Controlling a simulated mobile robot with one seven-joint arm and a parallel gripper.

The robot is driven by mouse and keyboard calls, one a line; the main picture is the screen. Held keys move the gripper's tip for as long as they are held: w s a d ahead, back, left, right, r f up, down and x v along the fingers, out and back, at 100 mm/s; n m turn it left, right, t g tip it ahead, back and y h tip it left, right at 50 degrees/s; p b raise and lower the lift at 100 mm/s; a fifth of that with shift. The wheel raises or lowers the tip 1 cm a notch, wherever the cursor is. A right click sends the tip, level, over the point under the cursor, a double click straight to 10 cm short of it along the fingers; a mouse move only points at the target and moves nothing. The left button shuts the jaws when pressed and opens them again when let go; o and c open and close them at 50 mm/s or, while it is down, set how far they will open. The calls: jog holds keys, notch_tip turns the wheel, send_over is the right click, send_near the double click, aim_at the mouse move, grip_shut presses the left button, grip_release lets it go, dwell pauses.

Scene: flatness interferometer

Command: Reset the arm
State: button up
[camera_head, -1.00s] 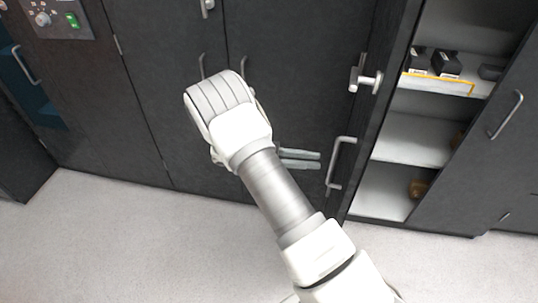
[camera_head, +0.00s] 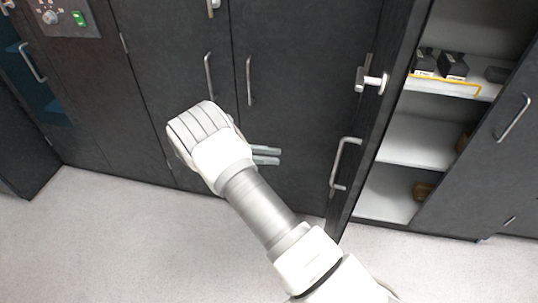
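My white and grey arm reaches up from the bottom right of the head view and bends at a ribbed joint in front of the dark cabinets. My gripper (camera_head: 268,155) pokes out to the right from behind the bent joint. Its two thin grey fingers lie side by side with a narrow dark gap between them, and nothing shows between them. The body of my gripper is hidden behind the arm.
Dark cabinet doors (camera_head: 290,60) with bar handles stand behind my arm. A knob panel (camera_head: 62,18) is at upper left. The pale floor (camera_head: 110,240) is clear.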

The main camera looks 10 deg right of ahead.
jog(key=s+d+r+m+y+p, duration=0.1)
jog(key=s+d+r+m+y, duration=0.15)
jog(key=r, duration=0.25)
jog(key=s+d+r+m+t+y+p, duration=0.1)
jog(key=s+d+r+y, duration=0.1)
jog(key=r+y, duration=0.3)
jog(key=s+d+r+m+y+p, duration=0.1)
jog(key=s+d+r+m+y, duration=0.15)
jog(key=r, duration=0.35)
jog(key=s+r+m+t+y+p, duration=0.2)
jog(key=s+r+m+t+y, duration=0.1)
jog(key=s, duration=0.5)
jog(key=s+r+m+t+y+p, duration=0.2)
jog(key=s+r+m+t+y, duration=0.2)
jog(key=s+r+m+t, duration=0.2)
notch_tip(320, 180, up, 2)
jog(key=shift+s+r+t, duration=0.25)
jog(key=shift+s+t, duration=0.05)
jog(key=shift+s, duration=0.95)
